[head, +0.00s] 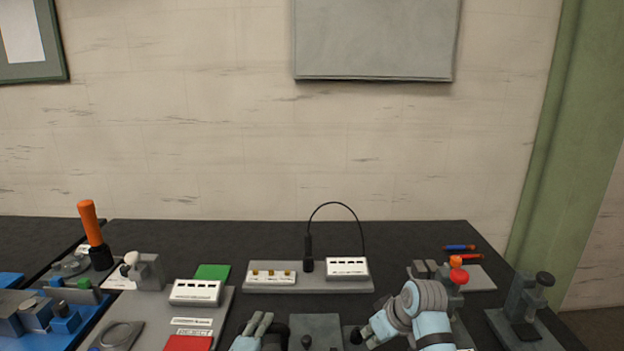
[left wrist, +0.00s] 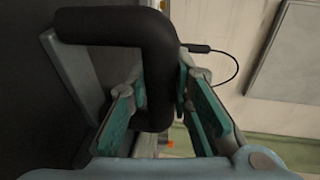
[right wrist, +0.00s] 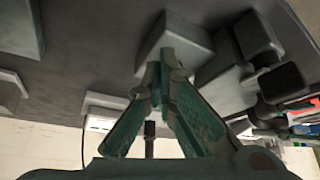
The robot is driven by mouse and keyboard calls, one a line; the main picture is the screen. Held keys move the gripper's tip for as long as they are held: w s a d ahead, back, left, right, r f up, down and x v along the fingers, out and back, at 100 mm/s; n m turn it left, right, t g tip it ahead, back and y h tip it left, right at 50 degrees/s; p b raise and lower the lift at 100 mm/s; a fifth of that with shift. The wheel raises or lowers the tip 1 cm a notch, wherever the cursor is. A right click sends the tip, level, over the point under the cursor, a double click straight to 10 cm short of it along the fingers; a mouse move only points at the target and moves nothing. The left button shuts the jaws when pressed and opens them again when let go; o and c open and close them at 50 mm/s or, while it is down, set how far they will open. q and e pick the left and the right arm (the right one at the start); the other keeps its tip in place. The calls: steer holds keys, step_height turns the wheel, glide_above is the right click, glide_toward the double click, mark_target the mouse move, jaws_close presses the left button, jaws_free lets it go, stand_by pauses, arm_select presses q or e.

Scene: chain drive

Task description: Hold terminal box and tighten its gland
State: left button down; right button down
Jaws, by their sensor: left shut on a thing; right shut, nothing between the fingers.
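My left gripper (head: 260,324) is low in the middle of the head view. In the left wrist view, its teal-padded fingers (left wrist: 165,105) are shut on a thick black bent handle (left wrist: 155,65), joined to a grey body at the left. The black handle also shows beside the gripper in the head view (head: 275,334). My right gripper (head: 366,334) is shut and empty to its right. In the right wrist view, its fingertips (right wrist: 165,72) meet close to a grey block (right wrist: 182,38); contact is unclear. I cannot make out which part is the terminal box's gland.
A grey panel (head: 316,325) lies between the grippers. A blue tray (head: 75,340) and orange-handled tool (head: 88,222) are left.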

arm_select(q)
steer(key=shift+r, duration=0.1)
arm_select(e)
steer(key=shift+w+a, duration=0.1)
steer(key=shift+a, duration=0.15)
stand_by(0.3)
steer(key=shift+s+a, duration=0.3)
steer(key=shift+a, duration=0.05)
steer(key=shift+s+a, duration=0.1)
steer(key=shift+a, duration=0.1)
steer(key=shift+s+a, duration=0.1)
steer(key=shift+a, duration=0.25)
stand_by(0.5)
steer(key=shift+s+d+r, duration=0.1)
steer(key=shift+s+d, duration=0.05)
steer(key=shift+s, duration=0.2)
step_height(320, 180, up, 6)
steer(key=shift+f, duration=0.1)
